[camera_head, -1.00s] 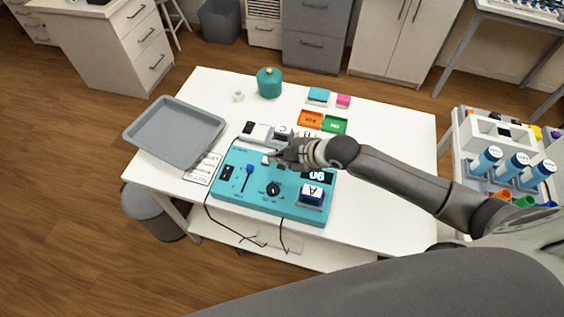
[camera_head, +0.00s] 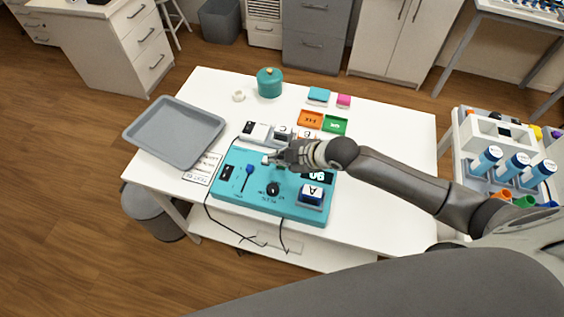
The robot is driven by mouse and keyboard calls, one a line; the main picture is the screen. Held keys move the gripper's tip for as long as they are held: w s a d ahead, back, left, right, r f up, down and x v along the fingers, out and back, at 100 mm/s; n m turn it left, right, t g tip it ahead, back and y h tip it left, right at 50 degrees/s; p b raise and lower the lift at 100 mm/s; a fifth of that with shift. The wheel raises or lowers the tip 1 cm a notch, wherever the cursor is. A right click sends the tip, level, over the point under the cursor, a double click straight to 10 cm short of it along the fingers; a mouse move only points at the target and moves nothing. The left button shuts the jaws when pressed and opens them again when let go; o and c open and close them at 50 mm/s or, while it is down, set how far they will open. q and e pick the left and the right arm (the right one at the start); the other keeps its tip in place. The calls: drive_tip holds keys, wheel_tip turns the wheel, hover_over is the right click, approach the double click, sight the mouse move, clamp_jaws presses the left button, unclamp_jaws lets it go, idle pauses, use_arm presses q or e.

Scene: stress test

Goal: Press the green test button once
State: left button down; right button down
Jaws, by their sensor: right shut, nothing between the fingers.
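The teal test box (camera_head: 230,196) stands on the white table. It has a blue-topped lever (camera_head: 248,171), a black knob (camera_head: 273,189), a black display (camera_head: 320,176) with white digits, and a block marked A (camera_head: 311,194) at its right. My right gripper (camera_head: 272,158) is shut and empty, low over the box's far middle part. The green button is not clearly visible; the gripper seems to cover that area. I cannot tell whether the fingertips touch it. My left gripper is out of view.
A grey tray (camera_head: 175,108) lies at the table's left. A teal canister (camera_head: 270,83) stands at the back. The table's right part is largely clear.

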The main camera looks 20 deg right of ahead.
sight(280, 166)
drive_tip(key=shift+f, duration=0.65)
idle(0.6)
drive_tip(key=shift+r, duration=0.1)
drive_tip(key=shift+r+p, duration=0.75)
drive_tip(key=shift+r, duration=0.05)
drive_tip(key=shift+r, duration=0.1)
wheel_tip(280, 166, up, 5)
drive_tip(key=p, duration=0.5)
idle(0.3)
idle(0.5)
